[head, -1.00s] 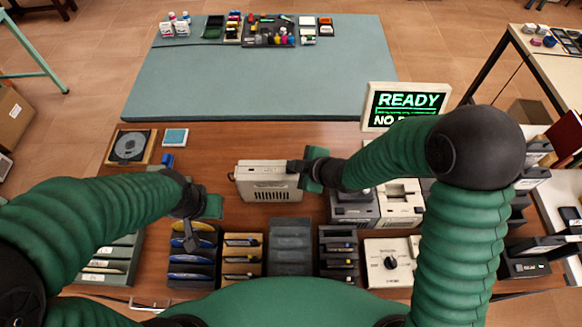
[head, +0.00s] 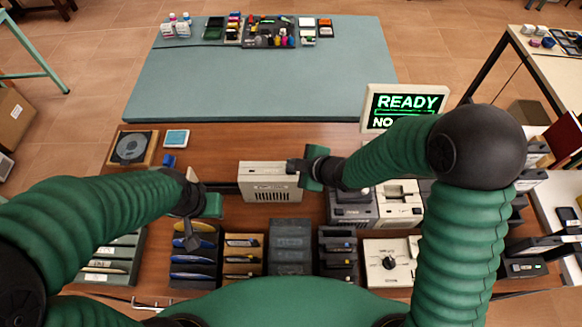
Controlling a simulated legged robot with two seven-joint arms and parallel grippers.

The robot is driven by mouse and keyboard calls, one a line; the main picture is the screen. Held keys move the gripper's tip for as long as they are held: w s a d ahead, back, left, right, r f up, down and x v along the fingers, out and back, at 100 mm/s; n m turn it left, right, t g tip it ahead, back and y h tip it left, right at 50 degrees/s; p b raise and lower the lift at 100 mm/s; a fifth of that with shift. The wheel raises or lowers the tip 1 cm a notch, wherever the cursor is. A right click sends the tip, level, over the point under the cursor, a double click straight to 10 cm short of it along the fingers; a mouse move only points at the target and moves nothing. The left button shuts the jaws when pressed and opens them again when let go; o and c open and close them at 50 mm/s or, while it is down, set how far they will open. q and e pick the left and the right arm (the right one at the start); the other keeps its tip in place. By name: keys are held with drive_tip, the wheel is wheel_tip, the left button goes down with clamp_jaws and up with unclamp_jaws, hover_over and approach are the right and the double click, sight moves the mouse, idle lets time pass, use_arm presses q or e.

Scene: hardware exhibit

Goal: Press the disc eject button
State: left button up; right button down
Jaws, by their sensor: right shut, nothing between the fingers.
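A beige disc drive box (head: 268,190) with a vented front stands in the middle of the wooden table. My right gripper (head: 293,166) is shut and empty. Its dark fingertips overlap the upper right edge of the box in the picture; I cannot tell whether they touch it. The eject button is too small to make out or is hidden by the fingers. My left gripper (head: 191,238) hangs left of the box, apart from it, above the rack of blue discs (head: 193,258). Its finger opening is unclear.
A disc in a wooden tray (head: 132,147) lies at the back left. Racks and grey machines stand along the front and right. A lit READY sign (head: 405,105) stands behind my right arm. The green mat (head: 260,80) is mostly clear.

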sight(294, 172)
wheel_tip(294, 172, up, 5)
drive_tip(key=p, duration=0.4)
drive_tip(key=shift+r+p, duration=0.1)
drive_tip(key=shift+p, duration=0.25)
drive_tip(key=shift+d, duration=0.1)
idle(0.3)
drive_tip(key=s+d+m+h+b, duration=0.2)
drive_tip(key=d+m+h, duration=0.3)
drive_tip(key=d, duration=0.4)
drive_tip(key=s+d+m+g+h+b, duration=0.1)
drive_tip(key=s+d+m+g, duration=0.3)
drive_tip(key=s+d+m, duration=0.5)
drive_tip(key=s+m+b, duration=0.1)
drive_tip(key=s+m, duration=0.2)
drive_tip(key=s, duration=0.2)
drive_tip(key=shift+d+f, duration=0.35)
drive_tip(key=shift+d, duration=0.05)
